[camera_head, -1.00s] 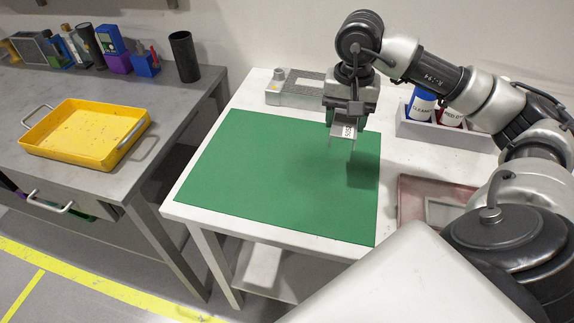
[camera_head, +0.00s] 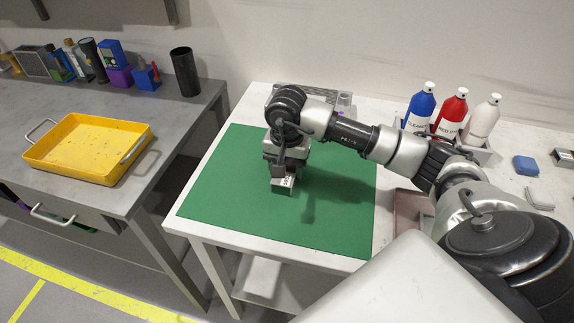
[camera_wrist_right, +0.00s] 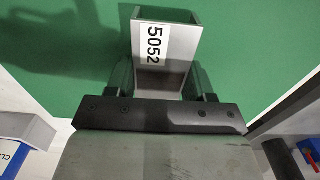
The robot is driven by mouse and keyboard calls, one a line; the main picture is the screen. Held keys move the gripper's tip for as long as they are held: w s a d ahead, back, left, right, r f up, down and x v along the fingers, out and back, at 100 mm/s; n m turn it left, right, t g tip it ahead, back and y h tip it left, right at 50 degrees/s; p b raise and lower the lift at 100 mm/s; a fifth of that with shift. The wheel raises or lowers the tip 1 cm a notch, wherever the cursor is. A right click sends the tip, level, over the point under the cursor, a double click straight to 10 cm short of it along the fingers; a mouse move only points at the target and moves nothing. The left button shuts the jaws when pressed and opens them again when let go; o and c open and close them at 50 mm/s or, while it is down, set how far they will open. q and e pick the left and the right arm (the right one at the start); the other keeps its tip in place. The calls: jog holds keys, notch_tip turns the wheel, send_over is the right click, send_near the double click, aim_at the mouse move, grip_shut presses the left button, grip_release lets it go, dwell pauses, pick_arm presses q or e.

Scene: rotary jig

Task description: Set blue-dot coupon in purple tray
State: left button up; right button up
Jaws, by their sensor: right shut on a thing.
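My right gripper (camera_head: 283,180) is shut on a grey metal piece (camera_wrist_right: 177,72) with a white "5052" label, which I take to be a coupon. It holds the piece over the green mat (camera_head: 225,205); whether the piece touches the mat is unclear. No blue dot shows on the visible faces. I see no tray that is clearly purple. My left gripper is not in view.
A yellow tray (camera_head: 92,148) stands on the grey left bench. Blue (camera_head: 420,107), red (camera_head: 452,112) and white (camera_head: 482,118) bottles stand in a grey holder at the back right. A grey fixture behind the mat is partly hidden. The mat's left part is clear.

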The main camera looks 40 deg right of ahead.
jog(key=shift+f, duration=0.15)
jog(key=shift+f, duration=0.2)
jog(key=o, duration=1)
